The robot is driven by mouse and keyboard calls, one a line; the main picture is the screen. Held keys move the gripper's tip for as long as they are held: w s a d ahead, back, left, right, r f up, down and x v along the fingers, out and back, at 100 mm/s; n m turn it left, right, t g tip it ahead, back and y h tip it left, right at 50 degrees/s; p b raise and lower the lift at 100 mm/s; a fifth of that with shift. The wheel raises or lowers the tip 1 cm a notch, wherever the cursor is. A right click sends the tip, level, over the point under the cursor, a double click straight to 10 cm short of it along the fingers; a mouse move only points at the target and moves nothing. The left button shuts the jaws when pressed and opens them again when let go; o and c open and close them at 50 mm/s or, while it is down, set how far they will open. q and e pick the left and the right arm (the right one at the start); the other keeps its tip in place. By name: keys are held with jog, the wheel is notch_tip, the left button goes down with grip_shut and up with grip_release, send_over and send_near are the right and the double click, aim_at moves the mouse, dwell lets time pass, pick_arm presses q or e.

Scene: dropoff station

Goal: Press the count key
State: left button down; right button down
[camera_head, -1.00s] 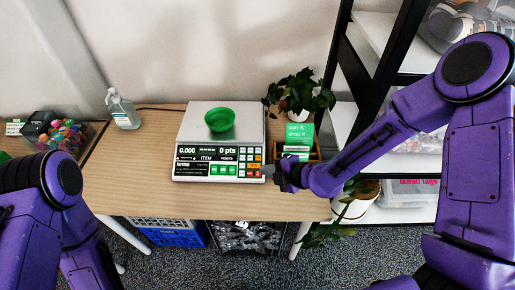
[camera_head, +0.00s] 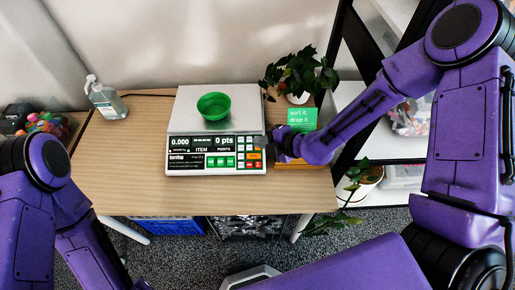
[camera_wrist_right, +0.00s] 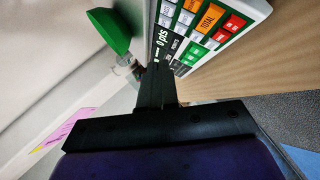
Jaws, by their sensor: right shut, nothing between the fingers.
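The counting scale (camera_head: 215,165) stands on the wooden table, with its display and coloured keys facing me. A green bowl (camera_head: 213,105) sits on its metal plate. The key panel (camera_head: 236,160) has green, orange and red keys; an orange key (camera_wrist_right: 210,17) marked TOTAL shows in the right wrist view. I cannot read which key is the count key. My right gripper (camera_head: 268,146) is shut and empty at the right edge of the scale, by the upper keys. In the right wrist view its fingers (camera_wrist_right: 155,85) point towards the display. My left gripper is out of view.
A green sign (camera_head: 302,118) on a wooden holder and a potted plant (camera_head: 300,75) stand close right of the scale. A sanitizer bottle (camera_head: 106,98) stands at the back left. The table (camera_head: 120,175) is clear left of the scale.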

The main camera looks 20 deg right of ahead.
jog(key=f+b, duration=0.1)
jog(key=w+f+b, duration=0.1)
jog(key=f, duration=0.1)
jog(key=w+f+b, duration=0.1)
jog(key=f, duration=0.1)
jog(key=shift+d+b, duration=0.25)
jog(key=shift+b, duration=0.05)
jog(key=shift+w+f+b, duration=0.3)
jog(key=shift+f+b, duration=0.15)
jog(key=shift+f, duration=0.1)
jog(key=shift+r, duration=0.1)
dwell(1.1)
jog(key=shift+w+d+f+b, duration=0.1)
jog(key=shift+w+f+b, duration=0.05)
jog(key=shift+f+b, duration=0.25)
